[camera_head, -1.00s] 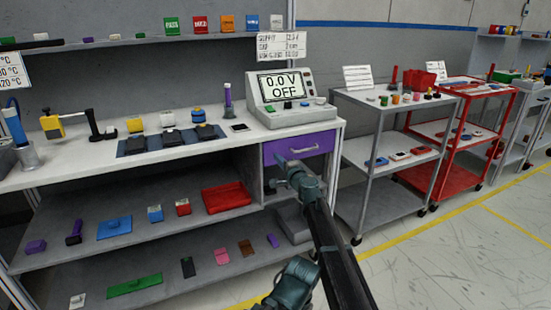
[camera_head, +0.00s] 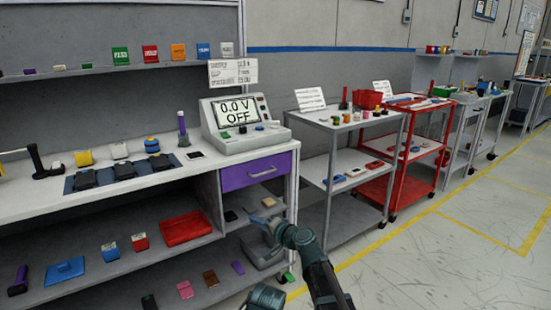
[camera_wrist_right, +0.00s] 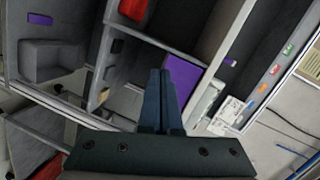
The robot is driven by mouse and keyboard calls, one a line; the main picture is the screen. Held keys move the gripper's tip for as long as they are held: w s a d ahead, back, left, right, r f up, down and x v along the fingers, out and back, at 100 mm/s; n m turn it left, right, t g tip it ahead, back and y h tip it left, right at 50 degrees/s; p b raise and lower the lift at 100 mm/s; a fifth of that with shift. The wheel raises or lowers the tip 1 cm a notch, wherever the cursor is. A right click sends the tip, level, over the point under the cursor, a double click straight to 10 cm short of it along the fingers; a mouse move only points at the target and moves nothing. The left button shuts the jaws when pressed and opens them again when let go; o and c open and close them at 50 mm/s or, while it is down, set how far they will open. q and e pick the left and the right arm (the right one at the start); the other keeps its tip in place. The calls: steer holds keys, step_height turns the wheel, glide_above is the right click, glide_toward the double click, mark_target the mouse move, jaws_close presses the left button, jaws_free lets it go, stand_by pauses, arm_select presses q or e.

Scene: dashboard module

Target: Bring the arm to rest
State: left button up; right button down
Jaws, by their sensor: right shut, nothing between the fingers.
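My right arm comes in from the bottom of the head view. Its gripper (camera_head: 264,222) is in front of the workbench, below the purple drawer (camera_head: 258,170). In the right wrist view the two dark blue fingers (camera_wrist_right: 162,100) lie together, shut, with nothing held. The purple drawer front also shows behind the fingertips in that view (camera_wrist_right: 184,75). The drawer is closed in the head view. My left gripper is not in view.
A power supply (camera_head: 240,125) reading "0.0 V OFF" stands on the workbench. A red tray (camera_head: 186,229) lies on the shelf below. A grey cart (camera_head: 335,125) and a red cart (camera_head: 410,155) stand to the right. The floor at the right (camera_head: 430,270) is clear.

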steer(key=s+d+f+n+g+h, duration=0.2)
steer(key=s+d+f+g+h, duration=0.15)
steer(key=s+d+f, duration=0.4)
steer(key=s+d+f+n+g+h, duration=0.2)
steer(key=s+d+f+g+h, duration=0.15)
steer(key=s+d, duration=0.7)
steer(key=s+d+f+n+g+h, duration=0.2)
steer(key=s+d+f+g+h, duration=0.15)
steer(key=s+d+f, duration=0.55)
steer(key=s+a+r+n+h, duration=0.1)
steer(key=s+a+n, duration=0.1)
steer(key=s+a, duration=0.3)
steer(key=s+a+r+n+h, duration=0.1)
steer(key=s+a+r+n, duration=0.1)
steer(key=a, duration=0.5)
step_height(320, 180, up, 30)
steer(key=p, duration=3)
steer(key=shift+d+g+p, duration=0.3)
steer(key=shift+g+p, duration=0.05)
steer(key=shift+g, duration=0.1)
